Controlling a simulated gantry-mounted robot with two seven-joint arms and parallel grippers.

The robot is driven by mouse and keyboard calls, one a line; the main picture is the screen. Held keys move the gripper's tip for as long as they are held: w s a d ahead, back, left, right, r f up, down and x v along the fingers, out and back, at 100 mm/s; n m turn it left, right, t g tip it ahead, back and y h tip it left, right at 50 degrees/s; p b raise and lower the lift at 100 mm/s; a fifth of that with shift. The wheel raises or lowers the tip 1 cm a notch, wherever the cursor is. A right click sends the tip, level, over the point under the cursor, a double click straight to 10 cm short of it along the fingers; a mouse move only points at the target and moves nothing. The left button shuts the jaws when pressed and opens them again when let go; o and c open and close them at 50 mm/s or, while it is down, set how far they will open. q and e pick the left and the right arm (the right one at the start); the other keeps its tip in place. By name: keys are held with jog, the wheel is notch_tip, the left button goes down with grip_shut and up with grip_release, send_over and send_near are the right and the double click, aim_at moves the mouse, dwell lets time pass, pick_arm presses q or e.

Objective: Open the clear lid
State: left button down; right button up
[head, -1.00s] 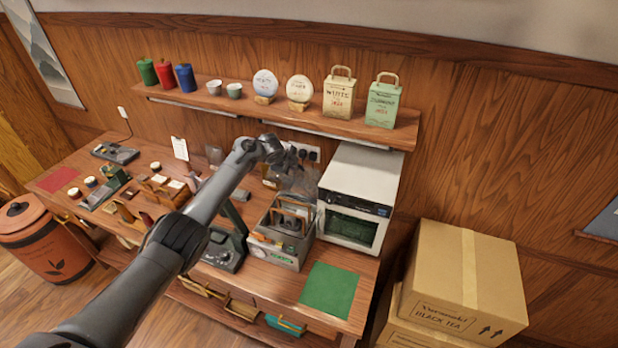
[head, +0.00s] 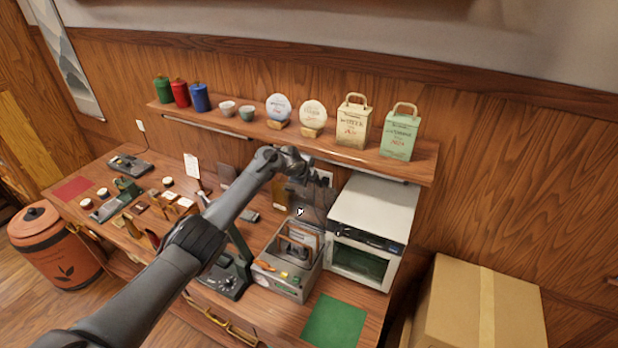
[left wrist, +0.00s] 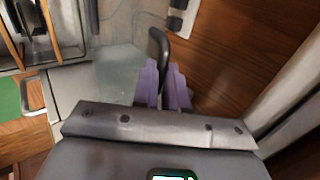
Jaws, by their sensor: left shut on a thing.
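The grey machine (head: 290,290) stands on the bench left of the white oven, with colored buttons on its front. Its clear lid (head: 308,212) is raised at the back, tilted up and hard to see through glare. In the left wrist view the lid shows as a pale see-through sheet (left wrist: 118,62). My left gripper (head: 316,182) is above the back of the machine. Its purple fingers (left wrist: 162,88) are shut on a dark curved handle (left wrist: 159,45) beside the lid sheet. My right gripper is in neither view.
The white oven (head: 372,212) stands close on the right. A shelf (head: 240,127) with tins, cups and bags runs along the wall behind my arm. A green mat (head: 334,321) lies clear at the front right. A cardboard box (head: 480,310) is beside the bench.

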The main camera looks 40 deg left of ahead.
pick_arm(q)
jog(key=c, duration=1.3)
grip_release()
jog(key=shift+w+r, duration=0.1)
jog(key=shift+r, duration=0.1)
jog(key=shift+o, duration=0.7)
jog(key=shift+f, duration=0.1)
jog(key=v, duration=1)
jog(key=shift+s+r, duration=0.3)
jog(key=shift+c, duration=0.2)
